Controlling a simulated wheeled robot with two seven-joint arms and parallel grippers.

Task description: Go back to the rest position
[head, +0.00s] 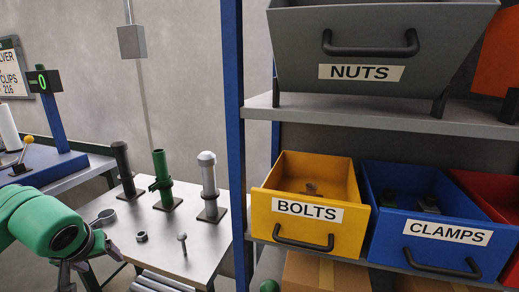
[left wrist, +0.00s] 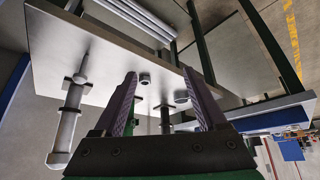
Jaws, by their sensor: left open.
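My left gripper (head: 72,272) hangs at the lower left of the head view, at the left edge of the metal work table (head: 190,248). In the left wrist view its two fingers (left wrist: 165,98) are spread apart with nothing held between them. That view shows the table upside down, with a grey post (left wrist: 72,120) to the left of the fingers. My right gripper is not in view.
Black (head: 124,170), green (head: 162,180) and grey (head: 208,188) posts stand on the table. A ring (head: 106,216), a nut (head: 142,237) and a bolt (head: 183,243) sit nearer. A shelf upright (head: 233,130) and bins marked BOLTS (head: 290,228) and CLAMPS (head: 400,245) stand right.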

